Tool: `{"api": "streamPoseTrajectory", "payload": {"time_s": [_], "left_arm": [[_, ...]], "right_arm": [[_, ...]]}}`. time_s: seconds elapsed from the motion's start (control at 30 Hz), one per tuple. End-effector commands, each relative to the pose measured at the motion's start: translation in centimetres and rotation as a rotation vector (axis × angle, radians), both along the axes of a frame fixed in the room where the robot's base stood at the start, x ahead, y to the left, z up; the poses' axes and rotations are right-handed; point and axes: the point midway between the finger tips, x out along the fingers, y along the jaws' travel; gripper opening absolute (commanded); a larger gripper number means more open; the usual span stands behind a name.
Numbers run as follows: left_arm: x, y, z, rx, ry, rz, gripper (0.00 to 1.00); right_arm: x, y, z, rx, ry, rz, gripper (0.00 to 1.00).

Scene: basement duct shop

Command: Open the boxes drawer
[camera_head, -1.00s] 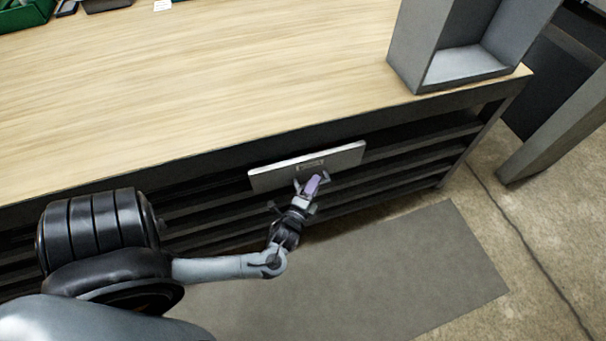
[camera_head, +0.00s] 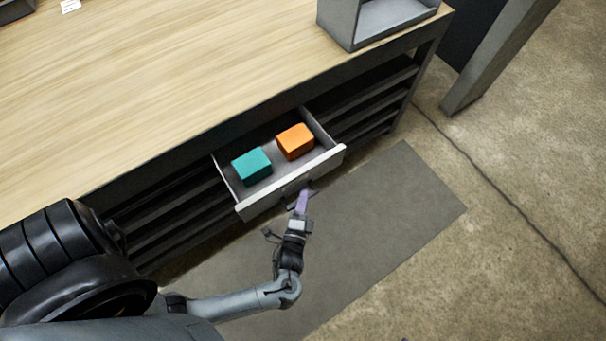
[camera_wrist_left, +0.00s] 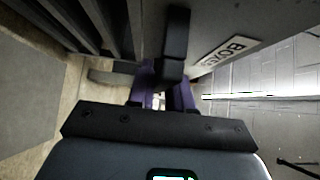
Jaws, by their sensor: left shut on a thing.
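The boxes drawer (camera_head: 290,184) stands pulled out from under the wooden workbench in the head view. A teal box (camera_head: 251,166) and an orange box (camera_head: 295,141) lie inside it. My left gripper (camera_head: 301,198) is at the middle of the drawer front, shut on the drawer's handle. In the left wrist view the dark handle (camera_wrist_left: 177,45) runs between the purple fingers (camera_wrist_left: 165,92). A label (camera_wrist_left: 228,52) reading "BOXES", partly cut off, is on the drawer front beside it. My right gripper is in neither view.
The wooden workbench top (camera_head: 150,80) is mostly clear. A grey open bin (camera_head: 375,22) stands at its far right corner. Dark shelf rails (camera_head: 375,105) run below the top. A grey mat (camera_head: 385,205) covers the floor in front, with free room there.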

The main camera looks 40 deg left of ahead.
Motion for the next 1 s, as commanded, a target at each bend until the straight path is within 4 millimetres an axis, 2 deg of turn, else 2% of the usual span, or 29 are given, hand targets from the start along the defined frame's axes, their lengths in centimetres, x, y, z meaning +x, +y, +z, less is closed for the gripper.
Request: {"api": "streamPoseTrajectory", "payload": {"time_s": [0.3, 0.33, 0.47, 0.77, 1.0], "left_arm": [[0.1, -0.1, 0.2, 0.000, -0.005, -0.002, 0.00], [0.1, -0.1, 0.2, 0.000, -0.005, -0.002, 0.23], [0.0, -0.1, 0.1, 0.000, -0.004, -0.002, 0.40], [-0.1, -0.1, 0.0, 0.000, -0.001, -0.001, 0.40], [-2.1, -1.4, 0.1, -0.002, 0.002, -0.001, 0.40]], "right_arm": [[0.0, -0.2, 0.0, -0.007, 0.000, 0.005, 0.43], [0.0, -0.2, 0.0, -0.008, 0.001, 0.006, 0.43], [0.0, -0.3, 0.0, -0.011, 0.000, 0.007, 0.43], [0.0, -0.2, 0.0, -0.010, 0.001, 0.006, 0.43], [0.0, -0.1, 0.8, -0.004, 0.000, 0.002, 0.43]]}}
